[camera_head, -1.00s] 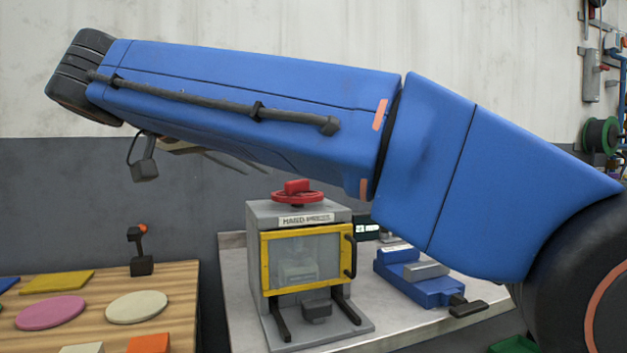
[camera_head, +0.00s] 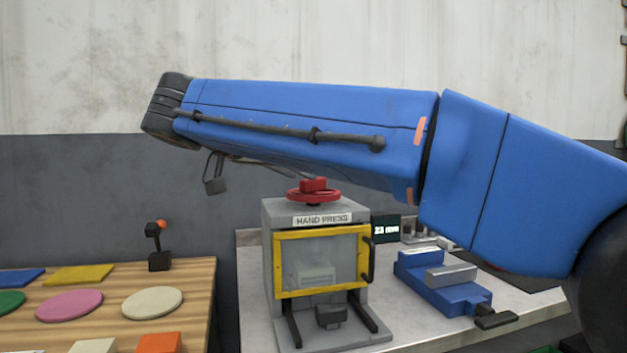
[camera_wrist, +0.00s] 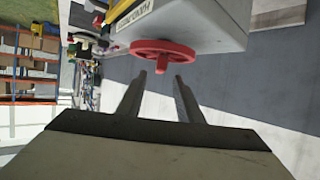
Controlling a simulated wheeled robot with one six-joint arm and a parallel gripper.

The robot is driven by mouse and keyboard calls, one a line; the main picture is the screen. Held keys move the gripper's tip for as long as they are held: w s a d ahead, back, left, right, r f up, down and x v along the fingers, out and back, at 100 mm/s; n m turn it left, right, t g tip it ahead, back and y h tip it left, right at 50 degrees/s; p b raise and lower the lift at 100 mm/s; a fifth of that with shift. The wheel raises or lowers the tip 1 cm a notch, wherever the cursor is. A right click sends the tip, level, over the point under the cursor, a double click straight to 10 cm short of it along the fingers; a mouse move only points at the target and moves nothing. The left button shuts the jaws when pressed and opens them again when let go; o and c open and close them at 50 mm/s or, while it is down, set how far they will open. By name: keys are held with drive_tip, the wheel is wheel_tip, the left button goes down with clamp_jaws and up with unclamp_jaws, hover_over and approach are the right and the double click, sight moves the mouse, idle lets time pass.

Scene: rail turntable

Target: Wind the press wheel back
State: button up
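The red press wheel (camera_head: 314,196) lies flat on top of the grey hand press (camera_head: 271,250), with a red raised block on it. The press has a yellow-framed clear door (camera_head: 320,262) that is closed. In the wrist view the red wheel (camera_wrist: 163,52) is just beyond my fingertips, with the press body (camera_wrist: 215,22) behind it. My gripper (camera_wrist: 160,78) has its two fingers apart with nothing between them. The fingers do not appear to touch the wheel. In the head view my blue arm hides most of the gripper.
A blue vise (camera_head: 440,285) and a small display (camera_head: 386,229) stand right of the press on the grey bench (camera_head: 420,325). A wooden table (camera_head: 195,300) at left holds coloured discs and plates and a small joystick (camera_head: 159,248). A gap separates the table and bench.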

sight(313, 191)
drive_tip(key=shift+x, duration=3.15)
drive_tip(key=shift+c, duration=0.6)
clamp_jaws()
